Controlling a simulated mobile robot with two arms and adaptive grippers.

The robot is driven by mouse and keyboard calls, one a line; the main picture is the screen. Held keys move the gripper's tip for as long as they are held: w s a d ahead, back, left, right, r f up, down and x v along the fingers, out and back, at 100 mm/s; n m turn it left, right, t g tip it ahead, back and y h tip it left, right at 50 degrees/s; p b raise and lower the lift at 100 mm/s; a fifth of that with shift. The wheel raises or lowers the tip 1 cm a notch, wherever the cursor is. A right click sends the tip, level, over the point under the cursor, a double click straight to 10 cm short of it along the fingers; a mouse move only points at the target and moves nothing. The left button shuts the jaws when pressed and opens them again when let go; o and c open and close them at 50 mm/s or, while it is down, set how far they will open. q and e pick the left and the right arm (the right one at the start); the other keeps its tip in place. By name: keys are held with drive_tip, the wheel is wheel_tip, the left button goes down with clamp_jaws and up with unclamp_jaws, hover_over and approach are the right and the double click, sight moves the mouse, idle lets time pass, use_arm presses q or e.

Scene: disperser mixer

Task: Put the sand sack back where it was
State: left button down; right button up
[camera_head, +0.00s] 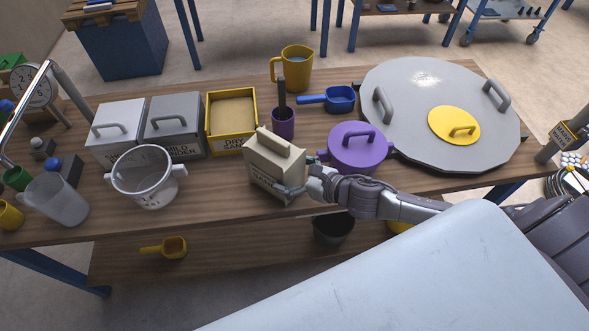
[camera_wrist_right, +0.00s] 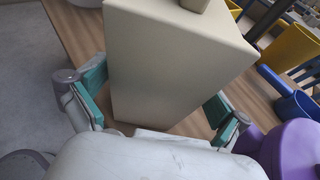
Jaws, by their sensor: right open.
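The sand sack (camera_head: 272,163), a beige block-shaped bag with a folded top and dark lettering, appears to stand on the wooden table near its front edge. It fills the middle of the right wrist view (camera_wrist_right: 165,60). My right gripper (camera_head: 296,187) comes in from the right, low at the sack. In the wrist view its teal-padded fingers (camera_wrist_right: 160,105) are spread to either side of the sack. A gap shows beside the right finger; contact at the left finger is unclear. My left gripper is not in view.
A purple lidded pot (camera_head: 356,150) stands close to the right of the sack, with a purple cup (camera_head: 283,124) behind it. A yellow DRY SAND box (camera_head: 231,146) and white pot (camera_head: 148,188) are to the left. Bare table (camera_head: 215,205) lies between white pot and sack.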

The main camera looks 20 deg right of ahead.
drive_tip(key=shift+r, duration=0.25)
drive_tip(key=b+v, duration=0.2)
drive_tip(key=v, duration=1)
drive_tip(key=shift+f, duration=0.15)
